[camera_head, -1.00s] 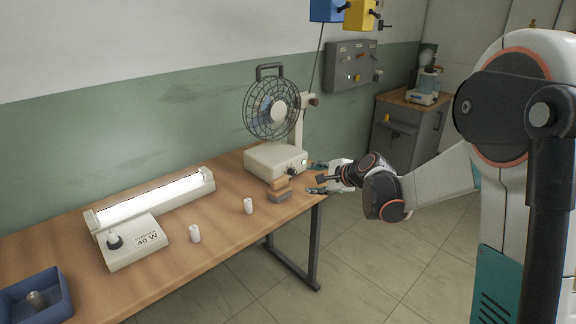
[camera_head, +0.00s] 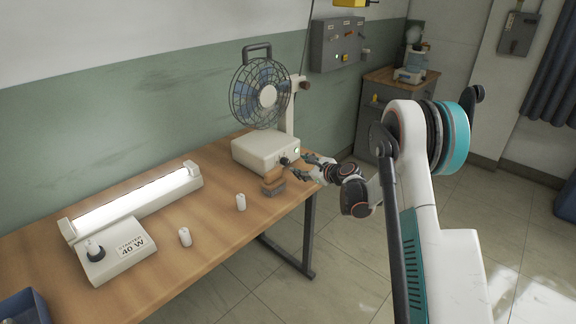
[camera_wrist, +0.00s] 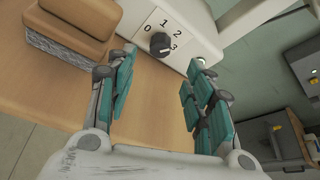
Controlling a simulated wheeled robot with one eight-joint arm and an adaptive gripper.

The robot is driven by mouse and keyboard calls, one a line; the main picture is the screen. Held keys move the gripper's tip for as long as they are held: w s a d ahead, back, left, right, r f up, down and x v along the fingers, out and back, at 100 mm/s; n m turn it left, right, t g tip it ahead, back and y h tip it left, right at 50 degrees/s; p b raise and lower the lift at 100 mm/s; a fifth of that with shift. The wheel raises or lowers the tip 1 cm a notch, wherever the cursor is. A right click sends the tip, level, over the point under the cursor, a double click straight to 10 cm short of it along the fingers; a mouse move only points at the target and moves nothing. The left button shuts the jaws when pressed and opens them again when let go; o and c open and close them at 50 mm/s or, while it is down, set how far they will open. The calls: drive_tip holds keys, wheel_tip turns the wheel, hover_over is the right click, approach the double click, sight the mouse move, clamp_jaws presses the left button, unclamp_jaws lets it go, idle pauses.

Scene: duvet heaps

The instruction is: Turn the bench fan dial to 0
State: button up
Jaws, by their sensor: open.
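The bench fan (camera_head: 262,95) stands at the back right of the wooden bench, on a cream base (camera_head: 262,150) with a lit green lamp. Its black dial (camera_wrist: 160,44) is on the base's front face, with 0, 1, 2 and 3 printed around it in the wrist view. I cannot tell surely which number its pointer marks. The dial also shows in the head view (camera_head: 284,161). My gripper (camera_wrist: 160,72) is open, its teal-padded fingers aimed at the dial, which lies between and just beyond their tips. The fingers look clear of it.
A brown-and-grey block (camera_head: 273,182) sits close beside the dial, left of my gripper in the wrist view. White cylinders (camera_head: 241,202), a lit tube lamp (camera_head: 135,205), its starter box (camera_head: 115,250) and a blue bin (camera_head: 20,306) are farther left on the bench (camera_head: 205,275).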

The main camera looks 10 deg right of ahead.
sight(288, 163)
drive_tip(key=b+x, duration=0.2)
drive_tip(key=x, duration=0.8)
drive_tip(key=shift+d+b, duration=0.15)
drive_tip(key=shift+b, duration=0.25)
drive_tip(key=c, duration=1.1)
